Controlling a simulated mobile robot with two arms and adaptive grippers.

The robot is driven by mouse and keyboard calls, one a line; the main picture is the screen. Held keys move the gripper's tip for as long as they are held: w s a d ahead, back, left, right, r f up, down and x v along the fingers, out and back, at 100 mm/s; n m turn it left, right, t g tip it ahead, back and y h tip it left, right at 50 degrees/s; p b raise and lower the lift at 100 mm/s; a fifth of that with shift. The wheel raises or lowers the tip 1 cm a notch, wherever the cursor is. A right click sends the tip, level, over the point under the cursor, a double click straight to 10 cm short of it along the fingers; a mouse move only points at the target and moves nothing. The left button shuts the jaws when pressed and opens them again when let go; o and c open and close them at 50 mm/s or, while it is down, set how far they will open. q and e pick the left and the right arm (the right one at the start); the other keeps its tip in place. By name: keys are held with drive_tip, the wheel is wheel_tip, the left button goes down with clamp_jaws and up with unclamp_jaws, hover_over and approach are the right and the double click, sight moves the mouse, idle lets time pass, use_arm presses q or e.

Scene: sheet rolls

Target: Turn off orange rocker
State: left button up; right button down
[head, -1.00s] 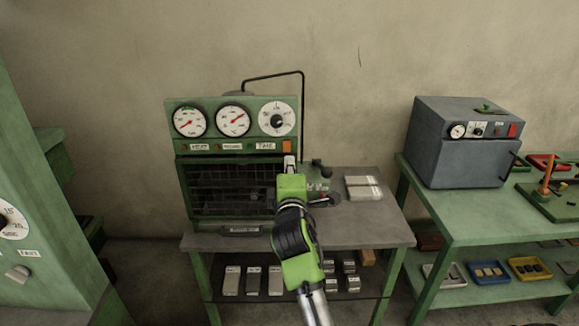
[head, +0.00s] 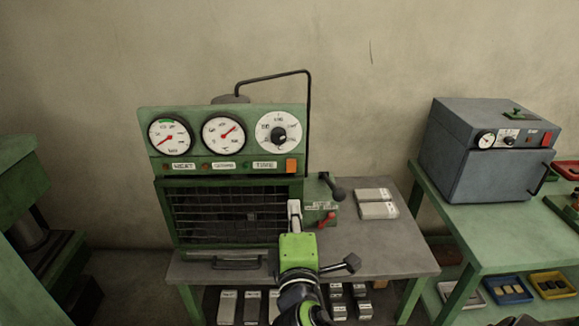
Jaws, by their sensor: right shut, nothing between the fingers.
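The orange rocker (head: 291,166) sits at the lower right corner of the green gauge panel (head: 222,140), right of the TIME label. Its on or off position is too small to tell. My right gripper (head: 294,207) is shut and empty. In the picture its fingertips are below the rocker and apart from it, in front of the right edge of the barred guard. The rocker is fully visible. My left gripper is not in view.
A barred guard (head: 225,213) fills the machine's front below the panel. A black-knobbed lever (head: 332,186) and a red handle (head: 327,220) are right of the gripper. Pale blocks (head: 377,203) lie on the grey bench (head: 400,250). A grey oven (head: 490,165) stands at the right.

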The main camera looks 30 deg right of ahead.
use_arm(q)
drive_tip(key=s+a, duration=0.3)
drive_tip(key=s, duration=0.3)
use_arm(e)
drive_tip(key=s, duration=0.1)
drive_tip(key=p, duration=0.3)
approach(292, 169)
drive_tip(key=p+x, duration=0.2)
drive_tip(key=x, duration=0.3)
drive_tip(key=shift+w+d+r, duration=0.15)
drive_tip(key=shift+w+r, duration=0.05)
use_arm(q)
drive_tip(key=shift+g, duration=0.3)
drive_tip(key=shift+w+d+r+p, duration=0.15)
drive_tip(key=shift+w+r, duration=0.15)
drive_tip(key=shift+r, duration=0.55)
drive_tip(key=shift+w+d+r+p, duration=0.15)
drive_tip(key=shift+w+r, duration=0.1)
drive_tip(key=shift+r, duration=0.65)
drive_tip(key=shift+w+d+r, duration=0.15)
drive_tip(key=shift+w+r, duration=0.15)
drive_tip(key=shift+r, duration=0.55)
use_arm(e)
drive_tip(key=shift+w+d+f, duration=0.2)
drive_tip(key=shift+w+d, duration=0.15)
drive_tip(key=shift+w, duration=0.3)
